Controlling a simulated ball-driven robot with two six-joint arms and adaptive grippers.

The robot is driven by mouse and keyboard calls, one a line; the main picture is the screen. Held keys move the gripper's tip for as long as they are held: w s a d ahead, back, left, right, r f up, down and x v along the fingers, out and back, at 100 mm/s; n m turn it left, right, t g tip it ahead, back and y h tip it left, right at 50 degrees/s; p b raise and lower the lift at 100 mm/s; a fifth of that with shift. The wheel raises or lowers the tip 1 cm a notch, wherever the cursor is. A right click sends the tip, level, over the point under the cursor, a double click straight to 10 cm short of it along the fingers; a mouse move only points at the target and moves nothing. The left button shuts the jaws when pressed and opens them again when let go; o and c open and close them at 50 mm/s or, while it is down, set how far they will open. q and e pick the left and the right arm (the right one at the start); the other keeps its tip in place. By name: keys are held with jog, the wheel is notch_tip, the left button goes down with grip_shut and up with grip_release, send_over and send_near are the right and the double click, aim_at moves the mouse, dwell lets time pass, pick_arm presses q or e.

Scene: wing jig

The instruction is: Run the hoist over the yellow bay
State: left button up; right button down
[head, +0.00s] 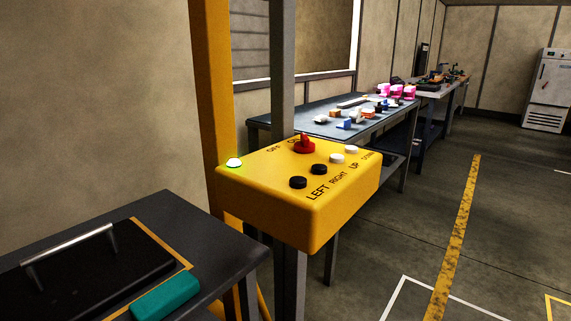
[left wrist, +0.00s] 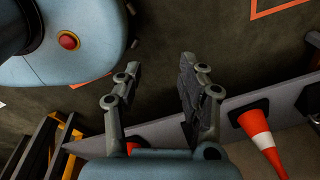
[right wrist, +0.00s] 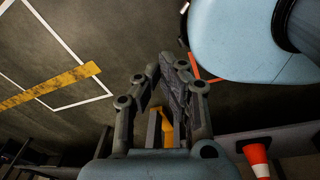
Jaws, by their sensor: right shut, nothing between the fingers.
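A yellow control box (head: 300,190) on a grey post stands in the middle of the head view. A corner of a yellow-orange floor outline (head: 550,308) shows at lower right. I cannot make out the hoist. My left gripper (left wrist: 160,65) is open and empty above the floor. My right gripper (right wrist: 160,65) is shut and empty. Neither gripper shows in the head view.
A dark bench (head: 225,235) with a teal block (head: 165,295) is at lower left. Benches with small parts stand behind the box. A yellow-black strip (head: 455,235) and white outline (head: 400,285) mark open floor. Cones (left wrist: 262,140) stand by a low wall.

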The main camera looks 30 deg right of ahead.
jog(key=w+d+r+n+t+p, duration=0.2)
jog(key=w+r+p, duration=0.7)
jog(key=w+r, duration=1.25)
jog(key=w+a+r+n+t+p, duration=0.1)
jog(key=w+r+p, duration=0.35)
jog(key=r, duration=0.95)
jog(key=w+a+r+n+t+p, duration=0.2)
jog(key=w+r+p, duration=0.25)
jog(key=r, duration=1.05)
jog(key=w+a+r+n+t+p, duration=0.1)
jog(key=w+r+p, duration=0.3)
jog(key=r, duration=1)
pick_arm(q)
notch_tip(320, 180, up, 21)
jog(key=shift+w+r+b, duration=0.2)
jog(key=shift+w+b, duration=0.15)
pick_arm(e)
jog(key=w+d+r+n+t+y, duration=0.1)
jog(key=w+r+n+t, duration=0.1)
jog(key=w+r, duration=0.5)
jog(key=w+n, duration=0.1)
jog(key=w, duration=0.3)
jog(key=shift+d+n, duration=0.15)
jog(key=shift+n, duration=0.15)
pick_arm(q)
jog(key=shift+d+f, duration=0.1)
pick_arm(e)
jog(key=shift+w+f, duration=0.2)
